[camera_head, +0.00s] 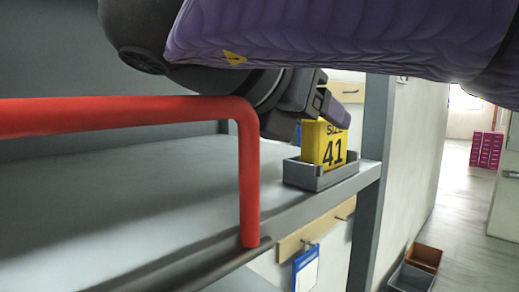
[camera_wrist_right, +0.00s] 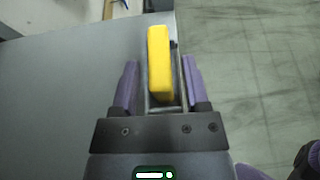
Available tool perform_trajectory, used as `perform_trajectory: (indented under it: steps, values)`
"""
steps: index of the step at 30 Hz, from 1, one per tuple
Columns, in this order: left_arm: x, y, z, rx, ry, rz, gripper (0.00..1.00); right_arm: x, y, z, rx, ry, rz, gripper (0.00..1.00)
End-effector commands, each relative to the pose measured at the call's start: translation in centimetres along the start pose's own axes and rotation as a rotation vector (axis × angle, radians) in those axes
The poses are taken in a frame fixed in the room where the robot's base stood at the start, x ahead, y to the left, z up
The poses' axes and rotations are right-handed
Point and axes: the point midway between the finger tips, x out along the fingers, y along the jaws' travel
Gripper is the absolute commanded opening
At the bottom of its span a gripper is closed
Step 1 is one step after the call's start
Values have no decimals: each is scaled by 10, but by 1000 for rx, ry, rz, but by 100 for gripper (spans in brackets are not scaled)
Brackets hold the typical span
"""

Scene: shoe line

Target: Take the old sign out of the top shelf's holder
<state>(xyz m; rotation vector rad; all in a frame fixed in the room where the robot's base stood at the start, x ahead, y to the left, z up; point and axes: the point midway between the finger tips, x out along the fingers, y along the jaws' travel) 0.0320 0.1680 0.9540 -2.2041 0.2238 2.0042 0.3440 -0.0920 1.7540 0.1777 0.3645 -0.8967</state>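The old sign (camera_head: 323,146) is a yellow block marked "SIZE 41". It stands upright in the grey holder (camera_head: 322,180) at the right end of the grey shelf (camera_head: 120,205). My right gripper (camera_head: 318,112) is at the top of the sign, partly covering its upper edge. In the right wrist view, the purple fingers (camera_wrist_right: 159,64) are open, one on each side of the yellow sign (camera_wrist_right: 159,70), with a gap on both sides. The holder's thin grey edges (camera_wrist_right: 147,88) show beside the sign. My left gripper is out of view.
A red bar (camera_head: 120,115) crosses the front of the shelf and bends down at its right end (camera_head: 249,180). A grey post (camera_head: 372,150) stands just right of the holder. A blue-edged tag (camera_head: 305,268) hangs below. Brown and grey bins (camera_head: 424,257) stand lower right.

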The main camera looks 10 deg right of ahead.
Motion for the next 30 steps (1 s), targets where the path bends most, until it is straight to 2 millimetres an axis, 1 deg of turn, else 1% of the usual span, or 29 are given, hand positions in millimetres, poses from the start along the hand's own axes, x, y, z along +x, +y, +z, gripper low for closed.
perform_trajectory:
  steps: [1, 2, 3, 5, 6, 7, 8, 20, 23, 30]
  values:
    - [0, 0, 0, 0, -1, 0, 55, 0, 0, 0, 0, 0, 0, 46]
    - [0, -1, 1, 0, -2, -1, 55, 0, 0, 0, 0, 0, 0, 40]
    - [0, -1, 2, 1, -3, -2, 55, 0, 0, 0, 0, 0, 0, 31]
    - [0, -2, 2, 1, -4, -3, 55, 0, 0, 0, 0, 0, 0, 18]
    - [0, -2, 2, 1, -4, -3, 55, 0, 0, 0, 0, 0, 0, 10]
    - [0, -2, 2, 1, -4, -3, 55, 0, 0, 0, 0, 1, 0, 4]
    - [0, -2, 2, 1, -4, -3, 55, 0, 0, 0, 0, 1, 0, 0]
    - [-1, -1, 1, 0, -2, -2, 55, 0, 0, 1, -1, 2, 0, 0]
    - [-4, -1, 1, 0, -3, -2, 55, -2, 0, 5, -1, 2, 3, 0]
    - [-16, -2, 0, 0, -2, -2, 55, -9, 0, 23, -5, 1, 15, 0]
